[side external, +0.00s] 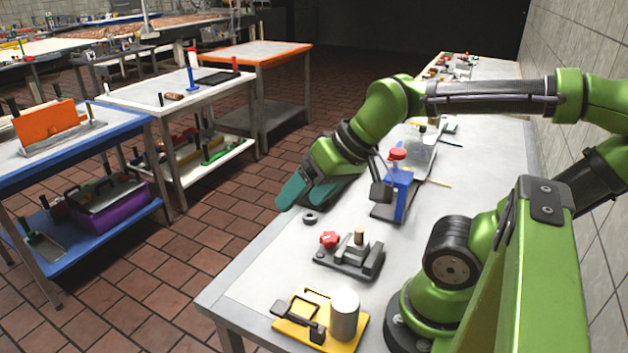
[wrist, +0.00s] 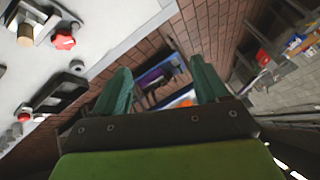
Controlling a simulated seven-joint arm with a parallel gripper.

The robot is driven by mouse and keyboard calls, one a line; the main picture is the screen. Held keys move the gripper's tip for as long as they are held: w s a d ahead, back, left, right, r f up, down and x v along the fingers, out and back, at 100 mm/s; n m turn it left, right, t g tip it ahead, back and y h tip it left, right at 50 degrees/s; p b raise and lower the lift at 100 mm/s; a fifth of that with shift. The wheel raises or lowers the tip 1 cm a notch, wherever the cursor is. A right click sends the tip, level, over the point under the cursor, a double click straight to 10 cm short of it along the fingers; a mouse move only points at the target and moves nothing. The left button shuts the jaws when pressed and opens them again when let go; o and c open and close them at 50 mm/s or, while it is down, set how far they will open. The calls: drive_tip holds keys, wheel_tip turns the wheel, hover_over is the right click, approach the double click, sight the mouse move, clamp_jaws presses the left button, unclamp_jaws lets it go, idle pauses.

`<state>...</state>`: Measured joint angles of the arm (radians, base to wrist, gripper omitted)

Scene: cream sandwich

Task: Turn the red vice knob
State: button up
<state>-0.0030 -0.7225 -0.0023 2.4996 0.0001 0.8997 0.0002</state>
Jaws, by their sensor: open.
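The red vice knob (side external: 329,239) sits on the left end of a small dark grey vice (side external: 350,260) on the light workbench. It also shows in the wrist view (wrist: 64,41), at the upper left, with part of the vice (wrist: 24,22) beside it. My gripper (side external: 298,190) is over the bench's left edge, behind the knob in the side view and apart from it. Its two teal fingers (wrist: 160,66) are spread, with nothing between them. In the wrist view, the knob lies well left of the fingers.
A black ring (side external: 310,217) lies between knob and gripper. A yellow-based fixture with a silver cylinder (side external: 344,314) stands in front of the vice. A blue device with a red top (side external: 397,192) stands behind it. My arm reaches across the bench from the right.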

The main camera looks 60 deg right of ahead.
sight(329, 236)
drive_tip(key=w+d+f+n+g+h, duration=0.2)
drive_tip(key=w+d+f+n+g, duration=0.1)
drive_tip(key=w+d+n+g, duration=0.25)
drive_tip(key=w+d+f+n+g+h, duration=0.1)
drive_tip(key=w+d+f+n+g, duration=0.2)
drive_tip(key=d+g, duration=0.4)
drive_tip(key=shift+m+t, duration=0.65)
drive_tip(key=shift+m, duration=0.1)
drive_tip(key=x, duration=1)
drive_tip(key=d+x, duration=0.1)
drive_tip(key=x, duration=0.4)
drive_tip(key=shift+w+d+f, duration=0.15)
drive_tip(key=shift+w+f, duration=0.1)
drive_tip(key=shift+f, duration=0.1)
drive_tip(key=c, duration=1.1)
drive_tip(key=shift+o, duration=0.2)
drive_tip(key=shift+m, duration=0.4)
